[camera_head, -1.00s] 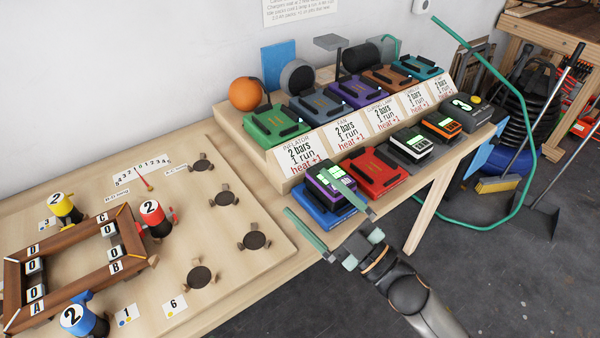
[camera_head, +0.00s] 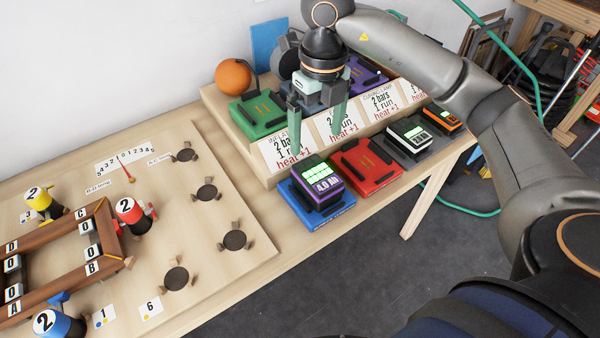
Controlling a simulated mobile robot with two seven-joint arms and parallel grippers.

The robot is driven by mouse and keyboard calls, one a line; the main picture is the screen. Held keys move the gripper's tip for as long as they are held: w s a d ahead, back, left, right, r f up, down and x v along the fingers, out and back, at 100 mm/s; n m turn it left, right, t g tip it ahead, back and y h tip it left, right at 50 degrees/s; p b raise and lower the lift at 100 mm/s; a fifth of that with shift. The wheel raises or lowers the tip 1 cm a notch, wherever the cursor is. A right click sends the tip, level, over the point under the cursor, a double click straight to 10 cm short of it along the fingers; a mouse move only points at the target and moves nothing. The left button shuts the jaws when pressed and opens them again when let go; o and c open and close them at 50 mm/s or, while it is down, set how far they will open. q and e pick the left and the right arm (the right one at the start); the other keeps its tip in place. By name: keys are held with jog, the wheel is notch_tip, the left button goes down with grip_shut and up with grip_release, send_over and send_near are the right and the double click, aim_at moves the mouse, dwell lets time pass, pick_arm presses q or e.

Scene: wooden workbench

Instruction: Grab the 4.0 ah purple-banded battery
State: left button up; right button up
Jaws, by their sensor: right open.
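The purple-banded battery (camera_head: 322,184) reads 4.0 Ah and has a lit green display on top. It sits on the blue dock (camera_head: 332,213) at the front left of the dock row. My right gripper (camera_head: 315,142) points down with its green fingers apart and empty. It hangs above and behind the battery, in front of the sloped label cards, and does not touch the battery. My right arm comes in from the right and hides part of the back row. My left gripper is not in view.
An empty red dock (camera_head: 371,171) stands right of the battery. Beyond it are a white-labelled battery (camera_head: 409,136) and an orange-banded battery (camera_head: 441,117). The label riser (camera_head: 285,148) stands behind. A wooden board with a frame (camera_head: 70,262) and coloured canisters lies left.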

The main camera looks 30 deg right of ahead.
aim_at(317, 173)
jog(key=f, duration=0.7)
jog(key=shift+d+b, duration=0.3)
jog(key=shift+b, duration=0.1)
jog(key=shift+s+a+f, duration=0.1)
jog(key=shift+f, duration=1.2)
jog(key=shift+s+f, duration=0.1)
jog(key=shift+f, duration=1.15)
jog(key=shift+r, duration=0.1)
grip_shut()
